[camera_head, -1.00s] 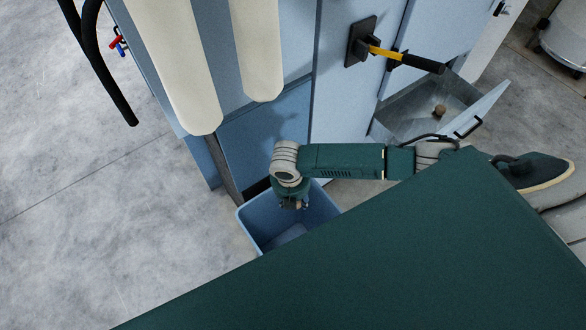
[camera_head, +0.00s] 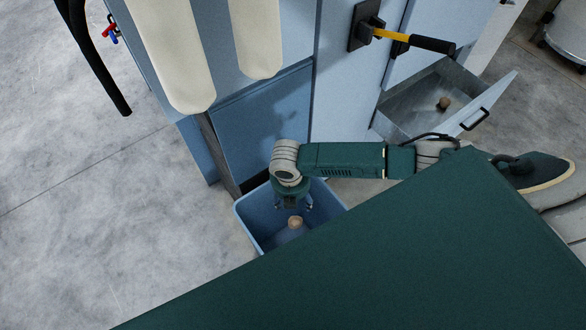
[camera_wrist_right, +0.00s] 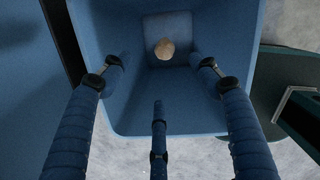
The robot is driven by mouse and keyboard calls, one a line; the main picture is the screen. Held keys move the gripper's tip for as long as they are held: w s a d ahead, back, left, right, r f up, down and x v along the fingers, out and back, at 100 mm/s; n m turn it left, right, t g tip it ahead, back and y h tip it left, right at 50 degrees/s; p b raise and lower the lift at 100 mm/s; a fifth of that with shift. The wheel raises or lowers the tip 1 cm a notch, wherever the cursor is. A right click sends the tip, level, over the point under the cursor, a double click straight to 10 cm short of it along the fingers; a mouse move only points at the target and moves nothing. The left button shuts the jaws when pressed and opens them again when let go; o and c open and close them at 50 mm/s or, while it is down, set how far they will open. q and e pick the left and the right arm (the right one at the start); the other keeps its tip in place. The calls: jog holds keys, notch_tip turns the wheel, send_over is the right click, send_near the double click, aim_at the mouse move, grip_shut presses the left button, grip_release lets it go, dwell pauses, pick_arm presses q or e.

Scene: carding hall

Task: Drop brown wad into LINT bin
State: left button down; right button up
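A blue open-topped bin (camera_head: 253,218) stands on the floor below my right arm; no label on it is readable. A brown wad (camera_head: 295,222) is inside the bin's outline, below my right gripper (camera_head: 293,204). In the right wrist view the wad (camera_wrist_right: 164,48) shows against the bottom of the bin (camera_wrist_right: 110,40), apart from the fingers; I cannot tell if it rests or is still falling. My right gripper (camera_wrist_right: 160,75) has its fingers spread and empty over the bin. Another brown wad (camera_head: 443,103) lies in a pulled-out metal drawer (camera_head: 410,105). My left gripper is not in view.
A blue machine cabinet (camera_head: 265,120) stands behind the bin, with two cream hoses (camera_head: 175,60) hanging before it. A yellow and black handle (camera_head: 415,40) sticks out above the drawer. Grey floor (camera_head: 90,200) is free to the left.

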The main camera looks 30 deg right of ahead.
notch_tip(320, 180, up, 12)
jog(key=a, duration=0.1)
jog(key=shift+s, duration=0.35)
jog(key=shift+s+a, duration=0.1)
jog(key=shift+a, duration=0.05)
dwell(0.5)
